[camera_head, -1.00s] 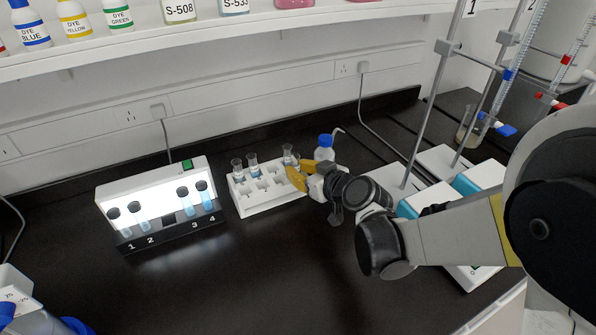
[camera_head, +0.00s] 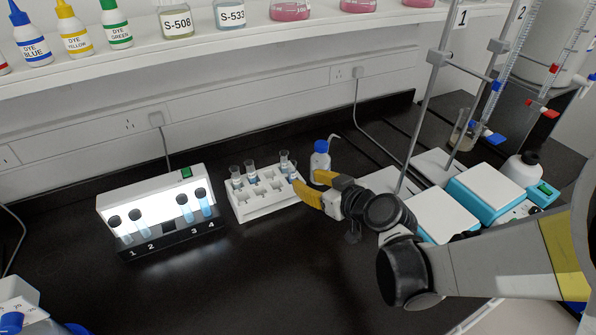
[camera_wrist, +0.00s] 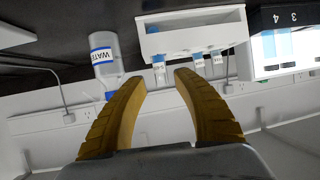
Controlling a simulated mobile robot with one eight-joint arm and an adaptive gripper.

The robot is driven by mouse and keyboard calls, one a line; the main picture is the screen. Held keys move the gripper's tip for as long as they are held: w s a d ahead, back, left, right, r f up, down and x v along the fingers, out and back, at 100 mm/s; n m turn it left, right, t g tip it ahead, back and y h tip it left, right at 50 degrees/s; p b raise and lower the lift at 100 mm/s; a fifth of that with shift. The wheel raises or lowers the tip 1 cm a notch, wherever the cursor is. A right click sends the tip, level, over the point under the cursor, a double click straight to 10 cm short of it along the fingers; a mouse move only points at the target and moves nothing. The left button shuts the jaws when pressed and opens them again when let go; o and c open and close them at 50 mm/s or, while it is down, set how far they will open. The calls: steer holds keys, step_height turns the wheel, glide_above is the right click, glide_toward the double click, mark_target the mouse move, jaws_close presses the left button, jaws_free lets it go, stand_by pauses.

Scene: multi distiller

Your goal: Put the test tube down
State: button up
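The white test tube rack (camera_head: 268,207) stands on the dark bench at the middle. Several tubes stand upright in it, including a left pair (camera_head: 236,172) and a tube near the right end (camera_head: 285,160). My gripper (camera_head: 305,183) is just right of the rack. In the wrist view my gripper (camera_wrist: 160,78) has its yellow fingers wide apart, with nothing held between them. The rack (camera_wrist: 190,40) appears upside down beyond the fingertips, with the nearest-looking tube (camera_wrist: 160,75) lined up with the gap. It stands apart from the fingers.
A lit box (camera_head: 160,200) with several dark-capped tubes stands left of the rack. A blue-capped water bottle (camera_head: 320,162) stands close behind my gripper. Stirrer plates (camera_head: 445,215) and burette stands (camera_head: 420,125) are at the right. The front bench is clear.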

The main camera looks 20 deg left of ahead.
steer(key=p+v, duration=0.1)
steer(key=v, duration=0.4)
steer(key=s+d+r+m+h, duration=0.1)
steer(key=d+r+m+h, duration=0.1)
steer(key=d, duration=0.6)
steer(key=d+r+m+h, duration=0.2)
steer(key=d+h, duration=0.1)
steer(key=d, duration=0.4)
steer(key=s+d+m+h, duration=0.3)
steer(key=s+d+m, duration=0.1)
steer(key=d, duration=0.6)
steer(key=s+d+m+h, duration=0.3)
steer(key=s+d, duration=0.4)
steer(key=d, duration=0.4)
steer(key=shift+s+r+m+h, duration=0.3)
steer(key=shift+r+m, duration=0.05)
steer(key=shift+m, duration=0.05)
